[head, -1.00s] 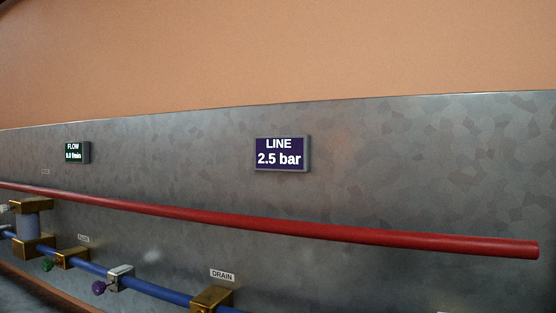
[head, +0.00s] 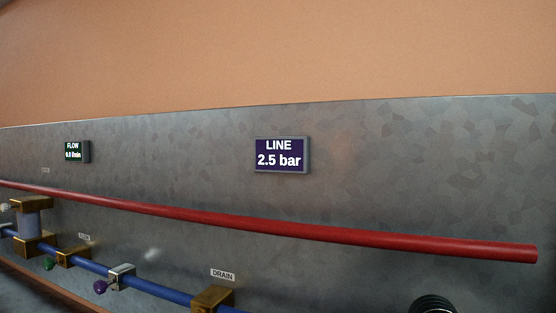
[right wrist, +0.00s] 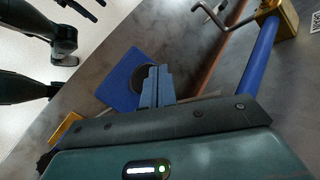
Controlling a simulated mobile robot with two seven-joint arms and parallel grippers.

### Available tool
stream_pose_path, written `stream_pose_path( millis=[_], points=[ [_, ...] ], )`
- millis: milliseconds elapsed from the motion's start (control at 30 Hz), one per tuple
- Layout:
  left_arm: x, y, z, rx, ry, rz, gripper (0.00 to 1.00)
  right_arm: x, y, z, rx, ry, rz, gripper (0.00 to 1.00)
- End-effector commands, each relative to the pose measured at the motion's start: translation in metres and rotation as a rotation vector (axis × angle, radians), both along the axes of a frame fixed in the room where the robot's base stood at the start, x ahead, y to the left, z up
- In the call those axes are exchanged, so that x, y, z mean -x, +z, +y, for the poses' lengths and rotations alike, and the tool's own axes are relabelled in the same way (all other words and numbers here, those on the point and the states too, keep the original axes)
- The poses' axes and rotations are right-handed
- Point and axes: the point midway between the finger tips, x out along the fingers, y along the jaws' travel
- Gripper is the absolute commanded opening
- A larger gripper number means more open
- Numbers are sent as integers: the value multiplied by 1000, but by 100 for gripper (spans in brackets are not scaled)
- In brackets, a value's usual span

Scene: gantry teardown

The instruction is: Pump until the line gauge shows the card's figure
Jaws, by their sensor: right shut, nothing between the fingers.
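The line gauge (head: 281,155) is a purple display on the grey metal panel in the head view and reads 2.5 bar. No card with a figure can be seen. In the right wrist view my right gripper (right wrist: 156,72) is shut and empty. Its fingertips appear over a blue plate (right wrist: 118,78) that has a dark round part (right wrist: 145,78) on it, partly hidden by the fingers. I cannot tell whether they touch. A black ribbed round part (head: 433,304) shows at the bottom edge of the head view; I cannot tell what it belongs to. My left gripper is not in view.
A small flow gauge (head: 76,152) hangs at the left. A red pipe (head: 300,229) crosses the panel. A blue pipe (head: 160,290) with brass blocks and a purple knob (head: 101,287) runs below, near a DRAIN label (head: 222,275). A bent metal crank (right wrist: 212,18) shows in the wrist view.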

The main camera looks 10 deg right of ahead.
Motion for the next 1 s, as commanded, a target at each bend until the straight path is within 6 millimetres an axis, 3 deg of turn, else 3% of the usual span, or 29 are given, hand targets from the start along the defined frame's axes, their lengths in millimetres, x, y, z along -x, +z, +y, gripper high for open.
stream_pose_path(
  millis=[633,1000],
  points=[
    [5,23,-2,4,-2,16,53,0,57,0,0,-1,-1,0],
    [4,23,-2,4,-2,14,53,0,60,0,0,-1,-1,0]
  ],
)
